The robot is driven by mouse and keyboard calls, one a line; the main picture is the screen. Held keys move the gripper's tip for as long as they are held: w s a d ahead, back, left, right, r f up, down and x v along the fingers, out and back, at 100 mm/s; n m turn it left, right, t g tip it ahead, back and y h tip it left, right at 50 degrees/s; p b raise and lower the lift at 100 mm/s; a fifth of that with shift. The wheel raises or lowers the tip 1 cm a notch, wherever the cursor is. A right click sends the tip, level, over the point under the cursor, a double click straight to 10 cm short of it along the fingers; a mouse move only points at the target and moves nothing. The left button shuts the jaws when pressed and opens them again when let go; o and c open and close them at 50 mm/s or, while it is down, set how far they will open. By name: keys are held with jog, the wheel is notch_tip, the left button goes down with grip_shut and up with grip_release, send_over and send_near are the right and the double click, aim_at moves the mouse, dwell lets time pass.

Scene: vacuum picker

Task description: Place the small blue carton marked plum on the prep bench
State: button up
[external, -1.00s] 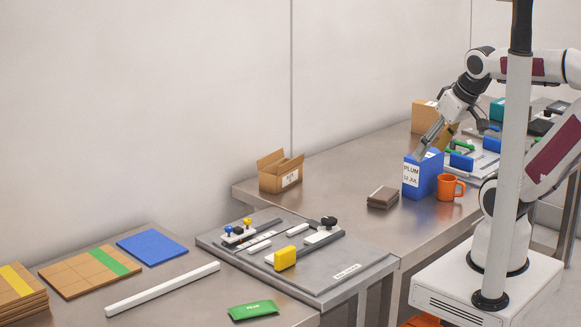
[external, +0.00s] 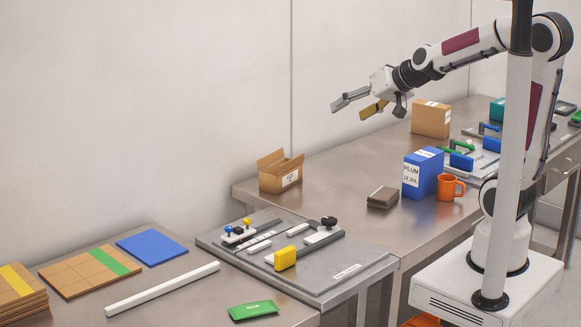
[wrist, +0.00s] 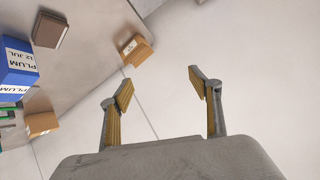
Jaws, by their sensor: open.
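The blue carton marked PLUM (external: 423,174) stands upright on the steel bench (external: 335,190), left of an orange mug. It also shows at the left edge of the wrist view (wrist: 18,62). My gripper (external: 353,104) is open and empty, raised above the bench and up and left of the carton, with nothing between its fingers. In the wrist view the two fingers (wrist: 163,92) are spread wide, with the pale wall between them. Which surface is the prep bench is not labelled in view.
An open cardboard box (external: 281,172) and a closed one (external: 431,119) stand farther back.

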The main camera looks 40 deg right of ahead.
aim_at(408, 158)
jog(key=w+d+f+m+h, duration=0.4)
jog(key=w+d, duration=0.2)
jog(key=d, duration=0.2)
jog(key=w+d+f+m+h, duration=0.4)
jog(key=w+d+h, duration=0.15)
jog(key=d, duration=0.25)
jog(key=shift+s+d+f+m+g+h, duration=1.05)
jog(key=shift+s+d+f+g, duration=0.75)
jog(key=shift+f, duration=0.35)
jog(key=shift+s+d+f+m+g+h, duration=1)
jog(key=shift+s+d+f+g, duration=0.85)
jog(key=shift+f, duration=0.3)
jog(key=shift+s+d+f+m+g+h, duration=1.05)
jog(key=shift+s+d+f+g, duration=0.6)
jog(key=shift+s+d+f, duration=0.4)
jog(key=shift+w+f, duration=0.1)
jog(key=shift+w, duration=0.1)
jog(key=shift+x, duration=1.15)
jog(key=shift+x, duration=2.6)
